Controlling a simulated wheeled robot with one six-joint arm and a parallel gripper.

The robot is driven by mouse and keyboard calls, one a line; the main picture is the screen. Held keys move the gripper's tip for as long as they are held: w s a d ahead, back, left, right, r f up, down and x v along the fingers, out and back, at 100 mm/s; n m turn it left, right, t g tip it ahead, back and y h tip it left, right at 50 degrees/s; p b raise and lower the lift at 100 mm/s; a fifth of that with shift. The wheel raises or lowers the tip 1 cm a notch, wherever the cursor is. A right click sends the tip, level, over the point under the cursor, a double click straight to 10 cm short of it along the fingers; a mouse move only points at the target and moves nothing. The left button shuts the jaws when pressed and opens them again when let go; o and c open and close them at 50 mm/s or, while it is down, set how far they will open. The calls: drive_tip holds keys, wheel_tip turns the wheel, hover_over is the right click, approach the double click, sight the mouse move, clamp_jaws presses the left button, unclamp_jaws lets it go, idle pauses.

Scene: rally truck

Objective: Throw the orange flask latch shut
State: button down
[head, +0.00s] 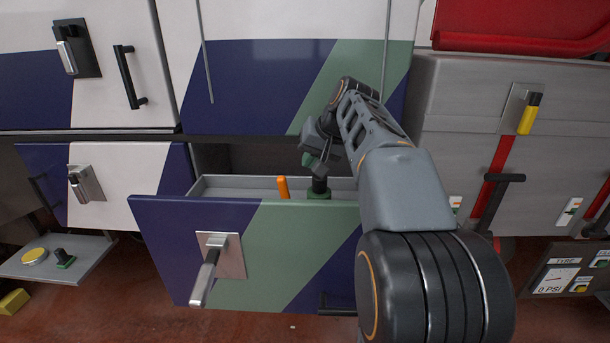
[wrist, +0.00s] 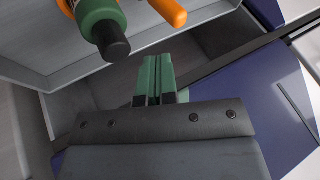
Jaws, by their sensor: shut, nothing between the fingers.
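The orange latch (head: 283,187) stands up as a short lever inside the open drawer, left of the flask. It also shows in the wrist view (wrist: 168,11) at the top edge, beside the flask. The flask (wrist: 98,20) is green with a black cap, and a bit of orange shows at its left. In the head view the flask (head: 319,190) is mostly hidden behind the drawer front. My gripper (head: 308,160) is above the drawer, close to the flask. Its green fingers (wrist: 153,72) are together, empty and apart from the latch.
A grey shelf (head: 88,265) with a yellow disc is at the left. Grey cases (head: 470,115) are at the right.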

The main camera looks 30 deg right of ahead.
drive_tip(key=p+x, duration=0.1)
drive_tip(key=x, duration=0.8)
drive_tip(key=shift+d+f, duration=0.15)
drive_tip(key=shift+f, duration=0.05)
drive_tip(key=shift+w, duration=0.1)
